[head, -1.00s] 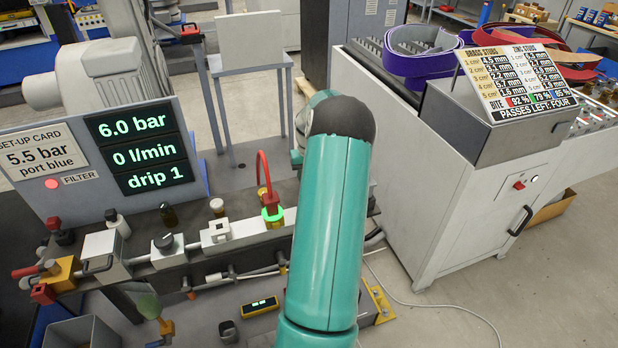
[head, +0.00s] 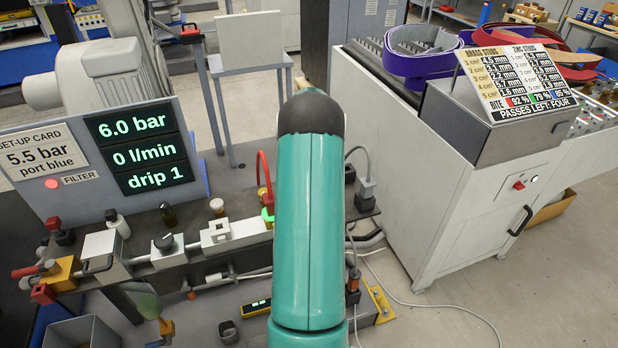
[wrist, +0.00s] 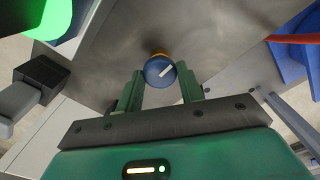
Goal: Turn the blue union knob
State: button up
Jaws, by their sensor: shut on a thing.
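In the wrist view, the round blue union knob (wrist: 158,71) sits in front of a yellow-brass fitting. A white pointer mark on its face slants up to the right. My gripper (wrist: 161,77) is shut on the knob, with one green finger on each side of it. In the head view, my teal arm hides both the knob and my gripper.
A display (head: 140,148) reads 6.0 bar, 0 l/min and drip 1. A set-up card (head: 45,158) reads 5.5 bar, port blue. A black block (wrist: 42,76) is left of my gripper.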

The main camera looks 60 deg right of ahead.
jog(key=o, duration=1)
notch_tip(320, 180, up, 14)
jog(key=shift+f, duration=0.1)
dwell(0.4)
